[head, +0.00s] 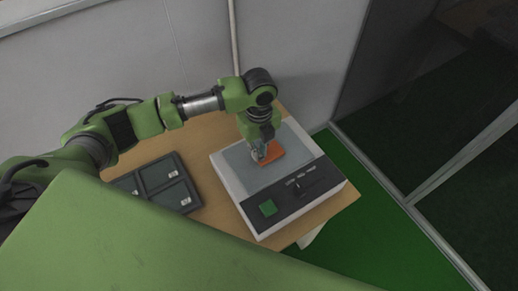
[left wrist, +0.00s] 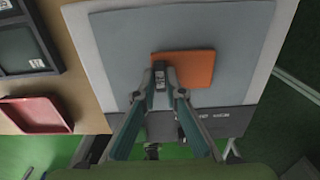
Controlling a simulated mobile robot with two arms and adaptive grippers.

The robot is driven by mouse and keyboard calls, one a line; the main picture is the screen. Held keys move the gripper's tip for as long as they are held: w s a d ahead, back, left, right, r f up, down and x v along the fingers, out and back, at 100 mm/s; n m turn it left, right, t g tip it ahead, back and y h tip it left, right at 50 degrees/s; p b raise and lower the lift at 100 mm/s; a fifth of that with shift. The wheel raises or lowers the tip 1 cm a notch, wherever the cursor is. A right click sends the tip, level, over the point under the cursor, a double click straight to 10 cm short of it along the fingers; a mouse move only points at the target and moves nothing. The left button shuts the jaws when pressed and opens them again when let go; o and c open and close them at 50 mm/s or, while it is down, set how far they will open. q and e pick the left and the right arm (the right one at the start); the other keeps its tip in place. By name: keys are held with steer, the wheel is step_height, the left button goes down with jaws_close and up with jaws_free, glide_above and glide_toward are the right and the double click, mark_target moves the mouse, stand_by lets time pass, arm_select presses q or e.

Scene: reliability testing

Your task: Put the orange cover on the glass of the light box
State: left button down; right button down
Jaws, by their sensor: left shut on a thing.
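The light box (head: 224,181) is a white box with a grey glass top (head: 235,163) and a dark control strip with a green button. It stands on the wooden table. I cannot tell whether the cover touches the glass. My right gripper is not in view.
Dark trays (head: 163,172) lie on the table left of the light box. A red tray (left wrist: 35,115) shows at the left in the left wrist view. The wall (head: 300,45) stands close behind. The table's right edge drops to green floor (head: 365,200).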

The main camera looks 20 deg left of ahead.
arm_select(q)
steer(key=shift+f, duration=0.1)
steer(key=c, duration=2.2)
jaws_free()
steer(key=shift+o, duration=0.5)
step_height(320, 180, up, 12)
steer(key=b, duration=0.2)
